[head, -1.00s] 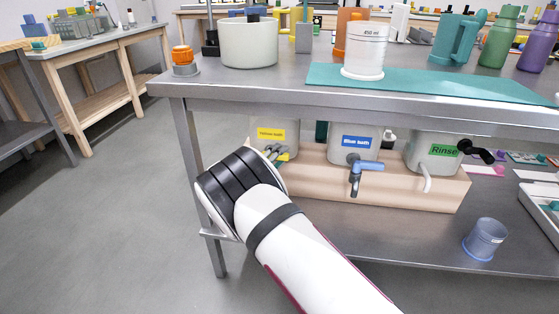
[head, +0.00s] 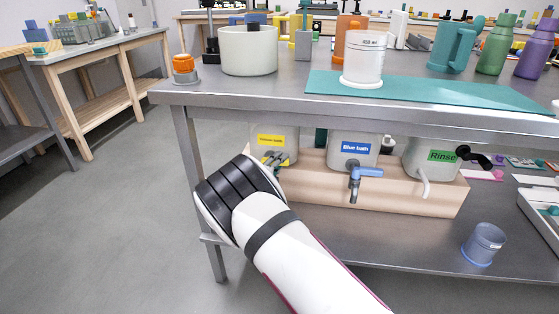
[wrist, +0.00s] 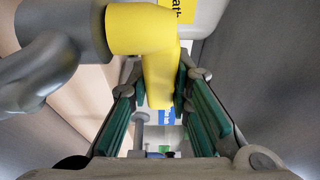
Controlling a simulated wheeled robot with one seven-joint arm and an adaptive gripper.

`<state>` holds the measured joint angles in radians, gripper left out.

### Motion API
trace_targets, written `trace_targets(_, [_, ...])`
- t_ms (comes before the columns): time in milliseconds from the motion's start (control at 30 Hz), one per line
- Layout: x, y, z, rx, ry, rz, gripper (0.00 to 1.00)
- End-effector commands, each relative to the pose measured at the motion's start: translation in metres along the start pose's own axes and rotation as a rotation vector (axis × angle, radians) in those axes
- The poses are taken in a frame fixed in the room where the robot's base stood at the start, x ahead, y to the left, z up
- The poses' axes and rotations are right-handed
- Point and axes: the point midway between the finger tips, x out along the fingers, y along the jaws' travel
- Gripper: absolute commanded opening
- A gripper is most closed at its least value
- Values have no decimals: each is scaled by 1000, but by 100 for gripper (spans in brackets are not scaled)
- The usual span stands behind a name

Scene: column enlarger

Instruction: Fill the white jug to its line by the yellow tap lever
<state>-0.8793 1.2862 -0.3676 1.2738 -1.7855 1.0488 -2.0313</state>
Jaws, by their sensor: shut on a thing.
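The yellow tap lever (wrist: 158,75) fills the middle of the wrist view, on a grey tap (wrist: 40,65). My gripper (wrist: 156,92) is shut on this lever, its green-padded fingers on either side. In the head view my gripper (head: 274,162) is mostly hidden behind my arm, in front of the tank with the yellow label (head: 270,140). A white cylindrical container marked 450 ml (head: 363,60), seemingly the white jug, stands upright on the teal mat (head: 450,92) on the tabletop. Its contents do not show. The space under the yellow tap is hidden by my arm.
Tanks labelled blue (head: 352,148) and Rinse (head: 430,158) stand beside the yellow one on a wooden block (head: 400,190). A clear bluish cup (head: 485,243) is on the lower shelf. A wide pale pot (head: 248,52) and an orange-topped object (head: 184,68) stand on the tabletop.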

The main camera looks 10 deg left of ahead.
Motion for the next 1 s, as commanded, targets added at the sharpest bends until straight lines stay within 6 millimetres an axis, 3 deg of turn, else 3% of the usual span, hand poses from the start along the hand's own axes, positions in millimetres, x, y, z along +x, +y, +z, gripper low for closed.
trace_targets(300, [8, -2, 5, -3, -191, 3, 0])
trace_targets(733, [8, 1, 6, 1, -221, 6, 0])
trace_targets(767, [8, 1, 6, 1, -221, 6, 26])
trace_targets(833, [9, 1, 6, 1, -221, 6, 40])
trace_targets(1000, [9, 0, 6, 1, -220, 5, 40])
